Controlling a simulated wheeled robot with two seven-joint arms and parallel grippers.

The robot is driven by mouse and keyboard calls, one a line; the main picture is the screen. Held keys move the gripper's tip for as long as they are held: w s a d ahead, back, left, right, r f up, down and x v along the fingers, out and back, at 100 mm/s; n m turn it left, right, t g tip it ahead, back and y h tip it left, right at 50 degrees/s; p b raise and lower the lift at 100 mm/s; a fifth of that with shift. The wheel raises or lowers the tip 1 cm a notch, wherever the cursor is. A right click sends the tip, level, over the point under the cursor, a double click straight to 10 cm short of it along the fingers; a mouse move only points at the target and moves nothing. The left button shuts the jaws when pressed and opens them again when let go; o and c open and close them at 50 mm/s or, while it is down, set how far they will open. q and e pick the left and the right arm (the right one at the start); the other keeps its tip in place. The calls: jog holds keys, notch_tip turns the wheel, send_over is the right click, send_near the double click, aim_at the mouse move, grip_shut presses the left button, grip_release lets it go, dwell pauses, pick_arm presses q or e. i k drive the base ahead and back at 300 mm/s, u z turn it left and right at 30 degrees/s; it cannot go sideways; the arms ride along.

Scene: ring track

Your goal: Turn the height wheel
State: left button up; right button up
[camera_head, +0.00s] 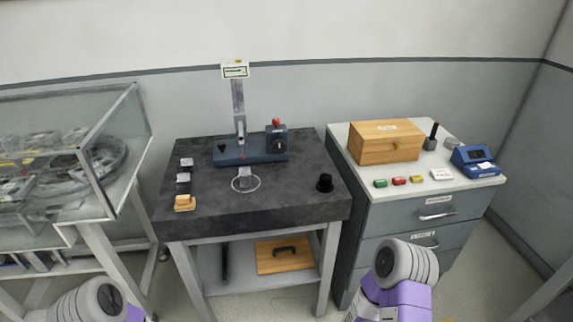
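A height gauge with a blue base (233,154), an upright column (238,103) and a small display (235,71) stands on the dark stone table (290,201). A blue block (270,136) at the base's right end bears a dark round knob (280,146) on its front and a red piece on top. The knob looks like the height wheel, but it is too small to be sure. A thin pale ring (246,184) lies in front of the base. Only links of my arms show at the bottom left and bottom right, well short of the gauge; neither gripper is in view.
Small blocks (185,202) line the table's left side; a black knob-like piece (324,182) sits near its right front. A drawer cabinet (400,220) at right bears a wooden box (385,142) and a blue device (474,161). A glass case (100,140) stands left.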

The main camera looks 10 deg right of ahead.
aim_at(278, 146)
jog(key=z, duration=1.4)
jog(key=i, duration=0.65)
jog(key=u, duration=0.45)
